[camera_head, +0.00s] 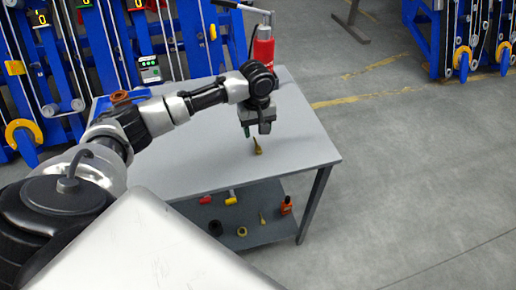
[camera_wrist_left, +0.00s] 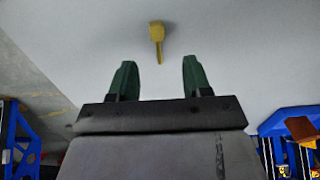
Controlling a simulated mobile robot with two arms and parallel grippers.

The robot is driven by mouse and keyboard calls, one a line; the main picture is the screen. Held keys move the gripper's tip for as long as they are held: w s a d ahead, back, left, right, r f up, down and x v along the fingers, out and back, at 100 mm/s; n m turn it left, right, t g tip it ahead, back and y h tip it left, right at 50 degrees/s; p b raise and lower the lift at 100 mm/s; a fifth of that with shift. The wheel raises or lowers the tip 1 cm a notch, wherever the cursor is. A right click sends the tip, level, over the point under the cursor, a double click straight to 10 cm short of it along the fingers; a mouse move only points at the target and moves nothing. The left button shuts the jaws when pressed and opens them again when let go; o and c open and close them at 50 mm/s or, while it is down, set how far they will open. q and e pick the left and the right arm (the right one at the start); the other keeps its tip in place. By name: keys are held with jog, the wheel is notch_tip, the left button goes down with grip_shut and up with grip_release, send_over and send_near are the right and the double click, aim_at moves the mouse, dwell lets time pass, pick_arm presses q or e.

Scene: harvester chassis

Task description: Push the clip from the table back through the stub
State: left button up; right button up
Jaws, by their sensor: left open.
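The clip (camera_head: 257,146) is a small yellow-brown piece lying on the grey table (camera_head: 200,165), near its right side. In the left wrist view the clip (camera_wrist_left: 157,38) has a wider head and a thin shank, and it lies beyond the fingertips, between their lines. My left gripper (camera_head: 247,132) points down above the table close to the clip. Its two green fingers (camera_wrist_left: 156,70) are apart with nothing between them. I cannot make out the stub in these frames. My right gripper does not show.
A red cylindrical tool (camera_head: 263,48) stands at the table's back edge. A blue thing with an orange-brown piece (camera_head: 120,97) is at the back left. A lower shelf (camera_head: 262,236) holds several small items. Blue racks (camera_head: 200,40) stand behind. The table's middle is clear.

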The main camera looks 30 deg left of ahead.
aim_at(258, 147)
pick_arm(q)
notch_tip(258, 147, down, 7)
jog(key=shift+w+d+f, duration=0.1)
jog(key=shift+d+f, duration=0.05)
jog(key=shift+f, duration=0.05)
grip_shut()
dwell(0.4)
jog(key=shift+r, duration=0.15)
